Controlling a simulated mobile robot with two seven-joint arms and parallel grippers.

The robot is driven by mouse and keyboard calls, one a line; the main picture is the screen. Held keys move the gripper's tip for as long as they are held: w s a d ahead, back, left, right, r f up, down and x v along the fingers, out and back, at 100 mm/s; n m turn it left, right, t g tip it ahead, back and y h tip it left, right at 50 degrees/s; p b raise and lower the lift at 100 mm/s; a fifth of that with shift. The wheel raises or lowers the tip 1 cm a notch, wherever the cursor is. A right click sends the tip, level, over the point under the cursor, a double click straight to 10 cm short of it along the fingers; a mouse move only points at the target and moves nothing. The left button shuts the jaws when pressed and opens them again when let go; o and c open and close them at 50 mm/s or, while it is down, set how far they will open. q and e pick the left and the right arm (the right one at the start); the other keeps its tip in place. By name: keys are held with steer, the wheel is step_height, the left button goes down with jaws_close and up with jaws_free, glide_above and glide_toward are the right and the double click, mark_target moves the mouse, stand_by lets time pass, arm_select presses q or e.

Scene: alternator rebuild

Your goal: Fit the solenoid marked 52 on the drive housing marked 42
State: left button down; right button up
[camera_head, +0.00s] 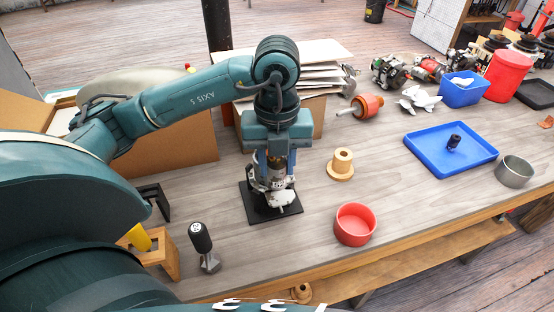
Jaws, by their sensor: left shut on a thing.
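My left gripper (275,172) points straight down over a black square plate (259,214) in the middle of the bench. It is shut on a dark, brownish cylindrical part (276,166), mostly hidden between the fingers, which may be the solenoid. A silvery cast-metal part (279,198), which looks like the drive housing, stands on the plate directly below the fingers. I cannot tell whether the held part touches it or is seated in it. No 52 or 42 marking can be read. My right gripper is not in view.
A blue tray (428,153) holds a small dark cylinder (454,142). A tan flanged spool (341,164), a red bowl (355,224) and a black-handled tool (203,245) stand around the plate. A steel bowl (515,171) is at right. Cartons crowd the back left.

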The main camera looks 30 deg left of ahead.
mark_target(277, 178)
arm_select(q)
steer(key=shift+f, duration=0.1)
stand_by(0.3)
steer(key=shift+f+b, duration=0.95)
steer(key=shift+f, duration=0.1)
steer(key=shift+f+b, duration=0.7)
steer(key=shift+f, duration=0.05)
steer(key=shift+f, duration=0.25)
stand_by(0.6)
steer(key=c, duration=0.9)
jaws_free()
